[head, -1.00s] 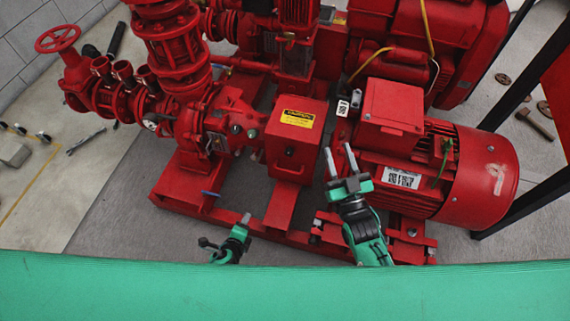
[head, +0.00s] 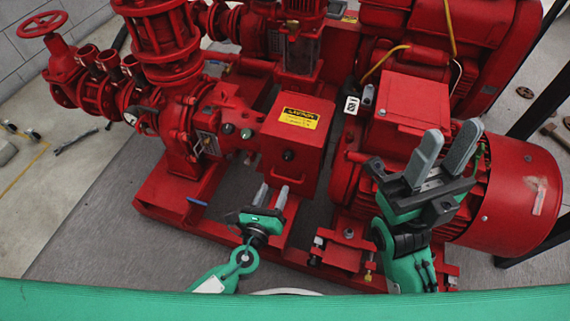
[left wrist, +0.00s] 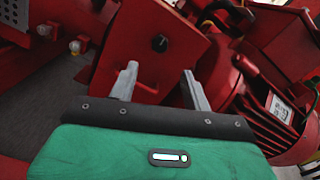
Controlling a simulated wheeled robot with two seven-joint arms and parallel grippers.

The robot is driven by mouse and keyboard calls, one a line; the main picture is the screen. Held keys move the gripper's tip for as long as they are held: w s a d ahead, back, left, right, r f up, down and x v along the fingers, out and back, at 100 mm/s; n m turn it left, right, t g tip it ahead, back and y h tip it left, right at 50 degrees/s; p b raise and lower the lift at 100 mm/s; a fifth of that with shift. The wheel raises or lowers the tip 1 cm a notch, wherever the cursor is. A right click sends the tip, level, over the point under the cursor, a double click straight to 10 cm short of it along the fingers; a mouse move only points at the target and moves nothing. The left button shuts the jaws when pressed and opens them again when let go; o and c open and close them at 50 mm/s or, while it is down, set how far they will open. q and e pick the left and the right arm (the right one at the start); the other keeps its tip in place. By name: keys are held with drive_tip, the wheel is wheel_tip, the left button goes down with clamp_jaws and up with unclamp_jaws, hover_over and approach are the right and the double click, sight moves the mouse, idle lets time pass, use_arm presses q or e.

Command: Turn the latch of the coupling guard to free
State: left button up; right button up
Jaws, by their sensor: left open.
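The coupling guard (head: 283,178) is a red box with a yellow caution label, between the pump and the motor. Its latch (head: 288,155) looks like a small black knob on the front face. In the left wrist view the guard (left wrist: 140,25) fills the upper middle, with the latch (left wrist: 160,43) beyond the fingertips. My left gripper (head: 271,196) is open and empty, just in front of and below the guard's face, its fingers pointing towards it. In the wrist view the latch lies between the finger lines, apart from both. My right gripper (head: 443,148) is open and empty, raised in front of the motor.
The red motor (head: 515,190) stands right of the guard, partly behind my right gripper. The pump and its pipes (head: 165,50) stand to the left. The red base frame (head: 165,205) runs below. Open floor (head: 75,185) lies at the left.

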sight(287, 159)
use_arm(q)
drive_tip(key=b+x, duration=0.1)
drive_tip(key=x, duration=0.9)
drive_tip(key=shift+w+f, duration=0.1)
drive_tip(key=shift+w, duration=0.2)
drive_tip(key=c, duration=1)
